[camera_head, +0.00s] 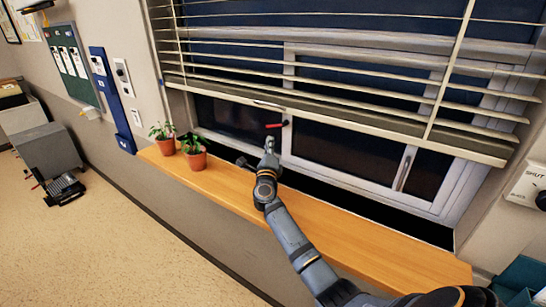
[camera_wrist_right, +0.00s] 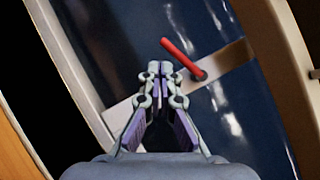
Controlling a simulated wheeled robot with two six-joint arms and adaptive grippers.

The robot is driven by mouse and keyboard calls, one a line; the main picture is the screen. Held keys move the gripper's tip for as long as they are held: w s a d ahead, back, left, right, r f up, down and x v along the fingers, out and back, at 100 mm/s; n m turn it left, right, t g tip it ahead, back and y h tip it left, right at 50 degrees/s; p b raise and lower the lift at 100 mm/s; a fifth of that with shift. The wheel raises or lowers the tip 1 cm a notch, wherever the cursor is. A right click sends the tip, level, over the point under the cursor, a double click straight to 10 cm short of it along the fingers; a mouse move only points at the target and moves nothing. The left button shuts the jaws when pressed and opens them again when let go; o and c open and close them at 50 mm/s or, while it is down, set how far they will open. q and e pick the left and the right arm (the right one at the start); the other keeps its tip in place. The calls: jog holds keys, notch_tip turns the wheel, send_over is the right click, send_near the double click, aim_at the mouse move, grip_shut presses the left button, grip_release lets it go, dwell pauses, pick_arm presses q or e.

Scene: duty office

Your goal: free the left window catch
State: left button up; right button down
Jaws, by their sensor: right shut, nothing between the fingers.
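The left window catch is a small red lever (camera_head: 277,125) on the window frame, below the blind's lower edge. In the right wrist view the red lever (camera_wrist_right: 183,58) slants from upper left down to a dark pivot on a pale frame bar (camera_wrist_right: 232,62). My right gripper (camera_head: 270,140) is just below the lever in the head view. In the wrist view its fingertips (camera_wrist_right: 160,68) are together and empty, below and left of the lever. A small gap shows in the picture; I cannot tell the depth. My left gripper is not in view.
Two potted plants (camera_head: 194,152) stand on the wooden sill (camera_head: 350,245), left of my right arm. The slatted blind (camera_head: 340,118) hangs above the catch, partly covering the window. A switch box (camera_head: 527,185) is on the wall at right. The sill's right part is clear.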

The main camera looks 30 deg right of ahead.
jog(key=v, duration=0.8)
jog(key=shift+s+a+r, duration=0.1)
